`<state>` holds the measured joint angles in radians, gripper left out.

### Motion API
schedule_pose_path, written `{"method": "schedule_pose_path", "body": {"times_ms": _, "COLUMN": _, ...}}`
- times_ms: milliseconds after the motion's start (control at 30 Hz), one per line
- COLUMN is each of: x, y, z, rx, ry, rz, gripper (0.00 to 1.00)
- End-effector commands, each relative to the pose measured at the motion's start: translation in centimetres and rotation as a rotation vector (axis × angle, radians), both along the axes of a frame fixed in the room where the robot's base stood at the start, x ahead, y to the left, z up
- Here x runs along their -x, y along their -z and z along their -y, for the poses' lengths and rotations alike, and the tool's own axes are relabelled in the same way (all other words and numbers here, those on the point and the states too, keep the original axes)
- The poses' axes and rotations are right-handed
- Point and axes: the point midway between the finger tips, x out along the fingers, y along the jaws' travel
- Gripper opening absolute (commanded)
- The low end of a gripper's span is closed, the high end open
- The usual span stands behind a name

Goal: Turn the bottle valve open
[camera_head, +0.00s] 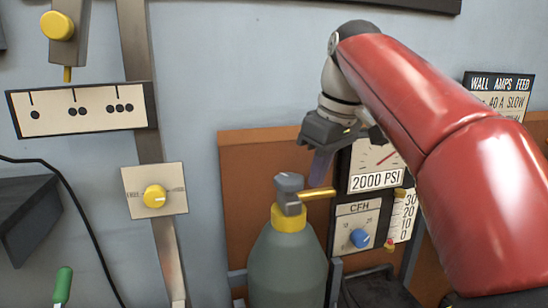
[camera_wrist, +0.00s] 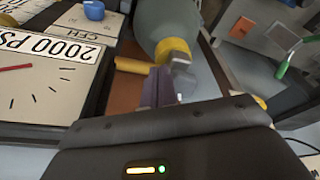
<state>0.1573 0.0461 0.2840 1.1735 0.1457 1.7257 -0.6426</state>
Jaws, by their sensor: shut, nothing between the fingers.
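The grey-green bottle (camera_head: 287,268) stands upright with a yellow collar (camera_head: 290,218). On its top is the grey bottle valve (camera_head: 289,184), with a yellow stub (camera_head: 318,193) pointing right. My gripper (camera_head: 317,182) is shut and empty, pointing down just right of the valve knob, by the yellow stub. In the wrist view the closed fingers (camera_wrist: 163,92) lie beside the grey valve (camera_wrist: 183,78) and the yellow stub (camera_wrist: 133,66). I cannot tell whether they touch. The bottle (camera_wrist: 168,20) shows behind them.
A 2000 PSI gauge (camera_head: 372,164) and a CFH panel with a blue knob (camera_head: 360,238) stand close at the right. A yellow wall dial (camera_head: 155,195) is on the left. A dotted panel (camera_head: 80,110) is above it.

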Motion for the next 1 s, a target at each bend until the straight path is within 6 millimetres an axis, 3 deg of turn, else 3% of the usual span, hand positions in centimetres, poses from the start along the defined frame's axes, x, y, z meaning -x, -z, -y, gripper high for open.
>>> {"method": "schedule_pose_path", "body": {"times_ms": 200, "x": -0.1, "y": -3.0, "z": 0.0, "rx": 0.000, "ry": -0.001, "rz": 0.000, "gripper": 0.00}}
{"method": "schedule_pose_path", "body": {"times_ms": 467, "x": -0.1, "y": -5.3, "z": 0.0, "rx": 0.001, "ry": 0.000, "rz": 0.002, "gripper": 0.00}}
{"method": "schedule_pose_path", "body": {"times_ms": 867, "x": 0.0, "y": -5.7, "z": -0.1, "rx": 0.001, "ry": 0.000, "rz": -0.001, "gripper": 0.00}}
{"method": "schedule_pose_path", "body": {"times_ms": 1000, "x": 0.1, "y": -5.7, "z": -1.3, "rx": 0.000, "ry": -0.015, "rz": -0.002, "gripper": 0.00}}
